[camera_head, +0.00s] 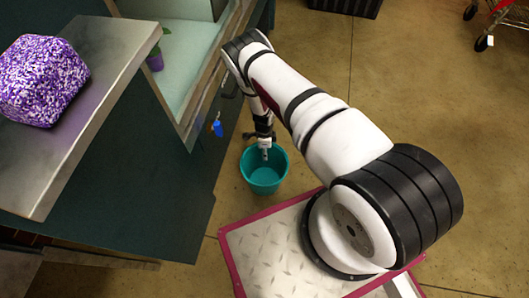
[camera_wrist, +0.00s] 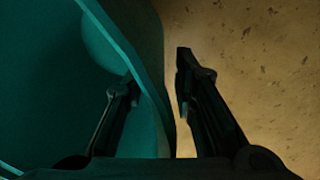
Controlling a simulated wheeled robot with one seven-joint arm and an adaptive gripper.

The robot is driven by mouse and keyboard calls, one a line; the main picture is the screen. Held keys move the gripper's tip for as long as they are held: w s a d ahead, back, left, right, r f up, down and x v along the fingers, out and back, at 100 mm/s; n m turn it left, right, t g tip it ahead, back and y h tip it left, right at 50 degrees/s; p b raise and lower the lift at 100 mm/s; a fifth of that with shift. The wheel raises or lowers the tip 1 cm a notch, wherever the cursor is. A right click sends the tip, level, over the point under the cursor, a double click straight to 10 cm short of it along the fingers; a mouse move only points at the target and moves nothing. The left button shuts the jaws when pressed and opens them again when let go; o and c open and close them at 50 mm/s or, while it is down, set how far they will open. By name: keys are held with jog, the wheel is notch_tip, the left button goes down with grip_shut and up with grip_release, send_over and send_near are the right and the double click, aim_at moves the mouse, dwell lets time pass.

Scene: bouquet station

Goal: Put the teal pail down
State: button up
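The teal pail (camera_head: 263,180) is upright and looks empty, below the end of my arm in the head view. Whether its base touches the floor is hard to tell. My gripper (camera_head: 265,153) is at the pail's rim, pointing down. In the wrist view my gripper (camera_wrist: 155,68) straddles the wall of the teal pail (camera_wrist: 150,45): the left finger is on the inner side, the right finger outside. The fingers are apart, with a strip of floor showing between the right finger and the wall.
A teal-sided counter with a grey metal top (camera_head: 105,60) stands left of the pail and carries a purple speckled block (camera_head: 42,80). A blue tag (camera_head: 217,128) hangs by the counter. Tan floor (camera_head: 420,100) is open to the right. A cart (camera_head: 490,20) is at upper right.

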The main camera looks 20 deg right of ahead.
jog(key=w+a+r+n+y+p, duration=0.1)
jog(key=w+a+r+n, duration=0.1)
jog(key=r, duration=1)
jog(key=w+a+r+n+p, duration=0.1)
jog(key=w+r+p, duration=0.15)
jog(key=r, duration=0.95)
jog(key=w+a+r+n+y+p, duration=0.1)
jog(key=w+a+r+n, duration=0.15)
jog(key=r, duration=0.95)
jog(key=s+a+r+n+t+y, duration=0.1)
jog(key=s+r+n, duration=0.15)
jog(key=r, duration=0.75)
jog(key=s+a+r+n, duration=0.15)
jog(key=s+r, duration=0.25)
jog(key=r, duration=0.7)
jog(key=s+r+n, duration=0.7)
jog(key=s+r, duration=0.6)
jog(key=s, duration=0.1)
jog(key=s+d+r+n+h, duration=0.1)
jog(key=s+d+n, duration=0.1)
jog(key=s, duration=0.8)
jog(key=s+d+r+n+h, duration=0.2)
jog(key=s+d+n, duration=0.1)
jog(key=s, duration=0.7)
jog(key=shift+d+n+t, duration=0.25)
jog(key=shift+n+t, duration=0.05)
jog(key=shift+n, duration=0.05)
